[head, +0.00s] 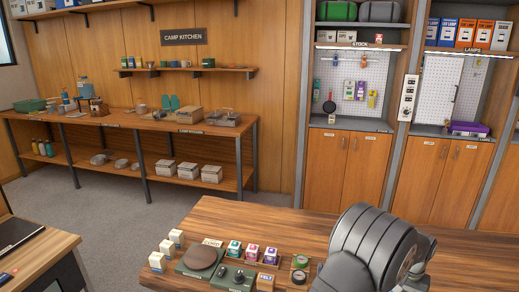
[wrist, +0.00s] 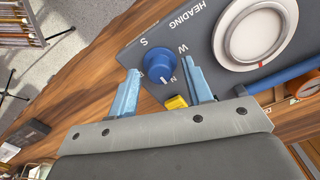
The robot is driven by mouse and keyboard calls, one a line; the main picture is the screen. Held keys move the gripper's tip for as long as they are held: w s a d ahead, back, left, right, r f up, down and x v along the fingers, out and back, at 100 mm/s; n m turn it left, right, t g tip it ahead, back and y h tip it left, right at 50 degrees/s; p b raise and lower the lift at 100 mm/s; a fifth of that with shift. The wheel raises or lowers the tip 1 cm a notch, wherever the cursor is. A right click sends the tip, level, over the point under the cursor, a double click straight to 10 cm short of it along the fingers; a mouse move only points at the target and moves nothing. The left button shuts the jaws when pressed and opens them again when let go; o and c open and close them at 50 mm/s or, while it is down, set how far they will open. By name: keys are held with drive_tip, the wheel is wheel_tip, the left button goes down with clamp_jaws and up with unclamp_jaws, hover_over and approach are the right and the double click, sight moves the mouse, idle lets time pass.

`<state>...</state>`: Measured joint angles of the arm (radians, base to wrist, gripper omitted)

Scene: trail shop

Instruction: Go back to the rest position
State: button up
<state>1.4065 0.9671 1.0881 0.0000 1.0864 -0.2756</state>
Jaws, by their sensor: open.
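My gripper (wrist: 161,68) shows in the wrist view with its two light-blue fingers spread apart. A blue knob (wrist: 158,64) with a white pointer mark lies beyond and between the fingertips, on a dark grey panel (wrist: 185,30) lettered HEADING, with S, W and N around the knob. Nothing is held between the fingers. I cannot tell whether a fingertip touches the knob. In the head view my arm covers the right part of the wooden counter (head: 225,212), and the gripper is hidden.
A yellow piece (wrist: 176,102), a large white round dial (wrist: 255,32) and a blue bar (wrist: 285,77) are near the fingers. Small cartons (head: 252,252), a round brown item (head: 200,257) and tins (head: 300,261) stand left of my arm.

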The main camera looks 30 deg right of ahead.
drive_tip(key=shift+m, duration=1.8)
drive_tip(key=n, duration=0.3)
drive_tip(key=shift+n, duration=0.4)
drive_tip(key=n, duration=0.4)
drive_tip(key=shift+n, duration=1.2)
